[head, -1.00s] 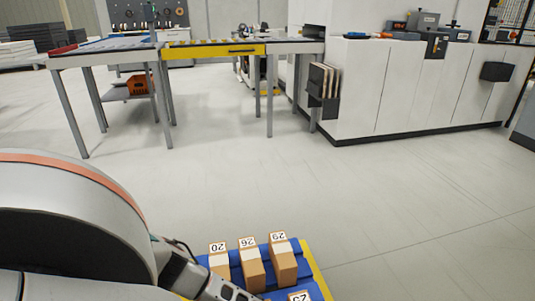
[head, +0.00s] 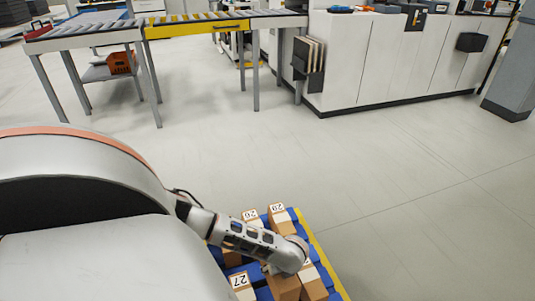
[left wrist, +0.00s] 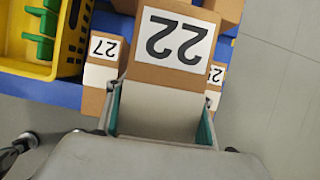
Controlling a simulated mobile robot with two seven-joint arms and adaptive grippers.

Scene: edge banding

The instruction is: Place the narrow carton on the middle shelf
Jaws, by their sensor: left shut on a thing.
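My left gripper (head: 284,271) reaches in from the left over several brown cartons on a blue surface. In the left wrist view its fingers (left wrist: 160,118) are shut on a brown carton labelled 22 (left wrist: 172,75), one finger on each side. That carton's label face is toward the camera. In the head view a carton under the gripper (head: 284,288) is partly covered by my arm. A carton labelled 27 (left wrist: 102,68) stands left of the held one in the wrist view. I cannot tell whether the held carton is lifted. No middle shelf is clearly identifiable. My right gripper is not in view.
Cartons labelled 26 (head: 250,217) and 29 (head: 279,222) stand behind my gripper. A yellow crate (left wrist: 73,40) with green parts is close by. A roller table (head: 198,31) and white machine cabinets (head: 400,65) stand at the back, with open floor (head: 400,190) before them.

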